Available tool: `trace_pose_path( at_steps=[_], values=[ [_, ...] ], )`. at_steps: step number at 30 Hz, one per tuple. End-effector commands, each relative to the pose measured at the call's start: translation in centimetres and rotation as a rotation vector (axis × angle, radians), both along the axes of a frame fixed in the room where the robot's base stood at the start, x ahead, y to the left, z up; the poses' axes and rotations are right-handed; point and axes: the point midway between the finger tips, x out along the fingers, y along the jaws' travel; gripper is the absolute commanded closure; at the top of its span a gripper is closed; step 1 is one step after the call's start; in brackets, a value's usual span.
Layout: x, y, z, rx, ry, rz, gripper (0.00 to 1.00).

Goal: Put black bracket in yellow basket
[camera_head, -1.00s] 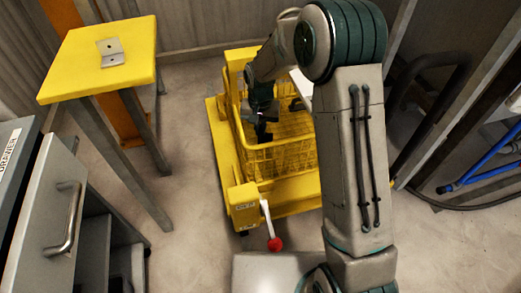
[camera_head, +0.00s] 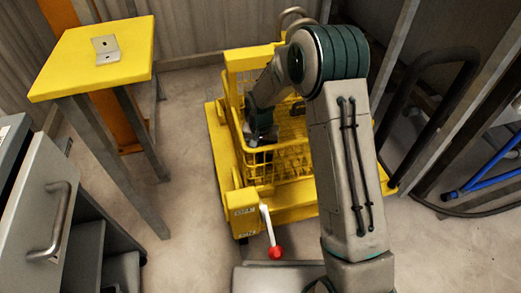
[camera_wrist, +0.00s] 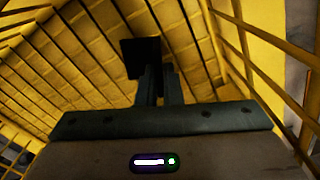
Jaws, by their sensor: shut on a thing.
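The black bracket (camera_wrist: 143,56) is a dark, flat-faced piece held at the fingertips of my gripper (camera_wrist: 160,72) in the wrist view. My gripper is shut on it. The yellow wire basket (camera_head: 287,163) stands in the middle of the head view. Its yellow slats (camera_wrist: 85,70) surround the bracket in the wrist view, so my gripper is down inside the basket. In the head view my gripper (camera_head: 262,140) is at the basket's left part. The bracket cannot be made out there. Whether it touches the basket's floor I cannot tell.
The basket sits on a yellow frame (camera_head: 222,165) with a red-knobbed lever (camera_head: 270,235). A yellow-topped stand (camera_head: 75,72) at left carries a grey metal bracket (camera_head: 106,49). A grey drawer cabinet (camera_head: 38,215) is at lower left. Black tubing (camera_head: 470,90) stands at right.

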Motion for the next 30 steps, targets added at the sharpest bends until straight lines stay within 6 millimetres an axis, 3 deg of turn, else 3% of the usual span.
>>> trace_pose_path(
  at_steps=[1, 3, 14, 30],
  values=[
    [0.0, 0.0, -0.2, 0.0, 0.001, 0.0, 0.91],
    [0.0, 0.0, -0.1, 0.0, 0.001, 0.0, 0.72],
    [0.0, 0.0, 0.5, 0.0, -0.001, 0.0, 0.72],
    [0.0, 0.0, 10.6, 0.0, -0.001, 0.0, 0.72]
  ],
)
